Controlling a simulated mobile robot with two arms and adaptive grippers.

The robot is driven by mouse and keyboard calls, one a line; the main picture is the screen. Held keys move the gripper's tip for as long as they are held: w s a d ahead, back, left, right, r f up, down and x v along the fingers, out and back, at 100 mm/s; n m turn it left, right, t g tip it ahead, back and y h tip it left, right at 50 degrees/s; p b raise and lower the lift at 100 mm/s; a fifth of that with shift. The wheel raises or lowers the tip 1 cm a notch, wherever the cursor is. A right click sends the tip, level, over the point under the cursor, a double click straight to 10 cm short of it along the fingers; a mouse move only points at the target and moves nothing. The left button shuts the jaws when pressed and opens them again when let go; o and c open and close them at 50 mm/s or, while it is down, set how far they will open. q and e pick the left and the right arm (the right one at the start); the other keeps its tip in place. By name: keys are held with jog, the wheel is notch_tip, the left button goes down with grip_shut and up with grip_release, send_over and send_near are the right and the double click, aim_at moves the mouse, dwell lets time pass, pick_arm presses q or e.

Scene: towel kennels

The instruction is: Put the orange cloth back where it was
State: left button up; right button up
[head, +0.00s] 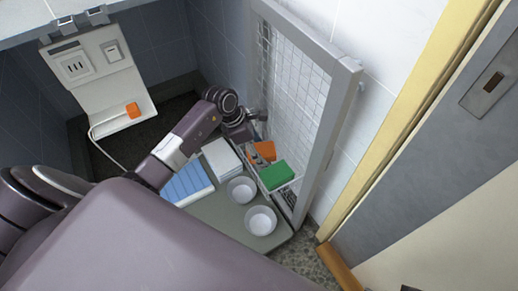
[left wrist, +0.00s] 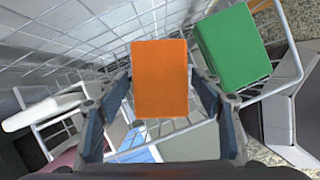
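The orange cloth (head: 264,151) is a folded block at the wire basket on the mesh door. Whether the cloth rests on the basket wires (left wrist: 165,131) is hard to tell. A green folded cloth (head: 276,176) lies beside it, also seen in the left wrist view (left wrist: 233,47). My right gripper is not in view.
The mesh door's grey frame (head: 335,110) stands close to my gripper. Below are two white bowls (head: 261,221), a white stack (head: 221,158) and blue folded cloths (head: 187,184) on a greenish surface (head: 215,212).

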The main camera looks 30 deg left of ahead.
pick_arm(q)
jog(key=shift+r, duration=0.15)
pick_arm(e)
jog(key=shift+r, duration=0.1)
pick_arm(q)
jog(key=shift+r, duration=0.2)
jog(key=p+v, duration=0.2)
jog(key=v, duration=0.9)
jog(key=shift+s+a+r, duration=0.1)
jog(key=shift+r, duration=0.2)
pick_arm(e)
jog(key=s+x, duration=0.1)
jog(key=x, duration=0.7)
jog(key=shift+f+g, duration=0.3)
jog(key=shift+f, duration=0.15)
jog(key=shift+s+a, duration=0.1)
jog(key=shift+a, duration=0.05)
